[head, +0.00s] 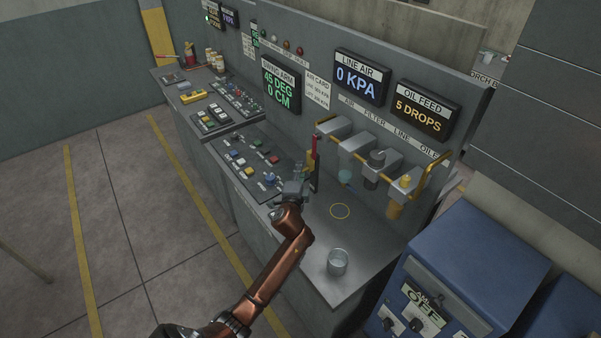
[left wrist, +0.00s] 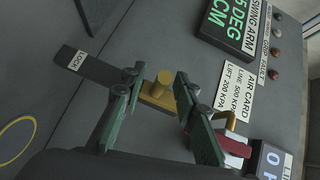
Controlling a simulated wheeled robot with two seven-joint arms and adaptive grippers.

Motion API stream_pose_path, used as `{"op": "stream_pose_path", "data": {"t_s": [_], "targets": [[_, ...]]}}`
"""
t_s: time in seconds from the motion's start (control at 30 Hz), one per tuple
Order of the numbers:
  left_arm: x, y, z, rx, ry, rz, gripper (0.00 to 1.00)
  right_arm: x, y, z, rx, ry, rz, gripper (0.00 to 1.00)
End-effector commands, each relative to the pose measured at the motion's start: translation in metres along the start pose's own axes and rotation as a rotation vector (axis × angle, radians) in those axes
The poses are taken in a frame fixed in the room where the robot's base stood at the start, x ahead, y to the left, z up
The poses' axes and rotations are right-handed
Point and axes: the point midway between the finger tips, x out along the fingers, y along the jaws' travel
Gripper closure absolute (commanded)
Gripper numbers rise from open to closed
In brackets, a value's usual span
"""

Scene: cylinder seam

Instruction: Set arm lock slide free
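The lock slide is a yellow piece with a round knob (left wrist: 161,89) in the left wrist view. It sits by a dark strip labelled LOCK (left wrist: 78,62). My left gripper (left wrist: 157,82) is open, with one green-padded finger on each side of the knob. I cannot tell whether either finger touches it. In the head view my left gripper (head: 298,177) is at the back of the near console, beside a small yellow part (head: 309,166) and a red upright part (head: 315,148). The gripper partly hides this area. My right gripper is not in view.
The swing arm display (head: 281,84) reads 45 DEG, 0 CM; the line air display (head: 360,77) reads 0 KPA. Filter units with a yellow pipe (head: 433,170) stand right of the gripper.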

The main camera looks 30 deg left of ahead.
Motion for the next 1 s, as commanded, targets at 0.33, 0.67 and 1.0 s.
{"op": "stream_pose_path", "data": {"t_s": [0.33,0.67,1.0], "targets": [[-0.0004,-0.0004,0.0015,-0.001,-0.002,0.000,0.82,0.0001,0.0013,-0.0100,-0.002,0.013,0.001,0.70],[-0.0006,-0.0003,0.0018,-0.001,-0.002,0.000,1.00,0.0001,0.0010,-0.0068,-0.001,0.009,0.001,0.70],[-0.0007,-0.0002,0.0020,-0.001,-0.003,0.000,1.00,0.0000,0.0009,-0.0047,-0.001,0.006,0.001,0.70]]}}
